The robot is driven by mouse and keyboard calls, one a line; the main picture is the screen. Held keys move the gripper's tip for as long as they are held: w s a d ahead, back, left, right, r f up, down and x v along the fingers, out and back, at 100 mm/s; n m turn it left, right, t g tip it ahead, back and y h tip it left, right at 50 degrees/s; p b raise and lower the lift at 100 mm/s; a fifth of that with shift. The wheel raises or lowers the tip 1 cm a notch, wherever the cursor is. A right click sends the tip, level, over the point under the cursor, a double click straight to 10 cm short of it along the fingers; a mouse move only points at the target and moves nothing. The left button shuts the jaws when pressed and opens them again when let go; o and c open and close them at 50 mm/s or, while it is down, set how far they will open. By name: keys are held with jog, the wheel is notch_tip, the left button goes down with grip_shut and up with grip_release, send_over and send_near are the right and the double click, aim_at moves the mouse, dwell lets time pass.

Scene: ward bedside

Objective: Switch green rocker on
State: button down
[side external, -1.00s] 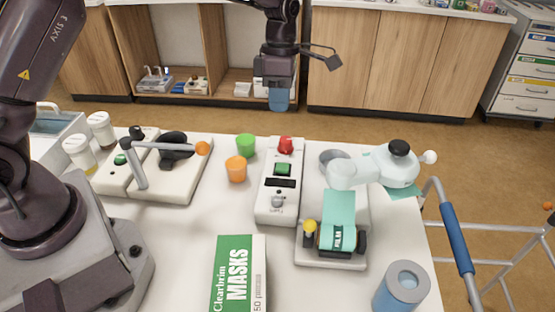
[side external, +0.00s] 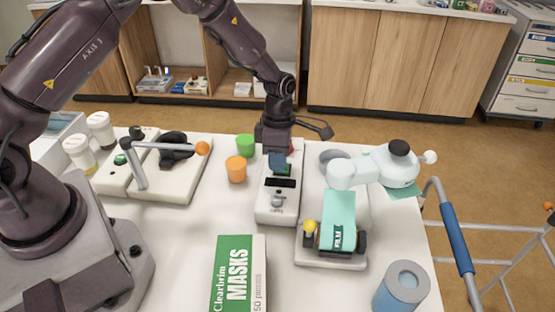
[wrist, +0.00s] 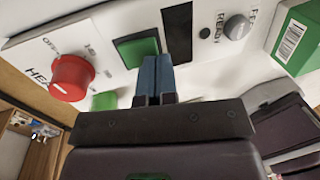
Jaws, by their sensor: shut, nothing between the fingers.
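The green rocker (side external: 286,170) is set in the top of a white control box (side external: 264,206). In the wrist view the rocker (wrist: 137,48) shows as a green square in a dark frame, between a red knob (wrist: 72,78) and a dark display slot (wrist: 178,32). My gripper (side external: 277,162) is shut and empty, its blue fingers pointing down over the box. In the wrist view the fingertips (wrist: 157,60) overlap the rocker's lower right corner. I cannot tell whether they touch it. The gripper hides part of the rocker and most of the red knob in the side view.
A white and teal device (side external: 338,222) stands close on the right. A lever device (side external: 170,180) is farther left. A masks box (side external: 238,275) stands in front.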

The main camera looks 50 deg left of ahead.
aim_at(277, 177)
dwell(0.3)
jog(key=shift+s+d+f, duration=0.1)
jog(key=shift+f, duration=0.15)
jog(key=shift+w+a+r, duration=0.25)
jog(key=shift+w+a, duration=0.3)
jog(key=shift+r, duration=0.1)
notch_tip(277, 177, up, 14)
jog(key=s+d, duration=0.2)
jog(key=shift+f, duration=0.25)
dwell(0.5)
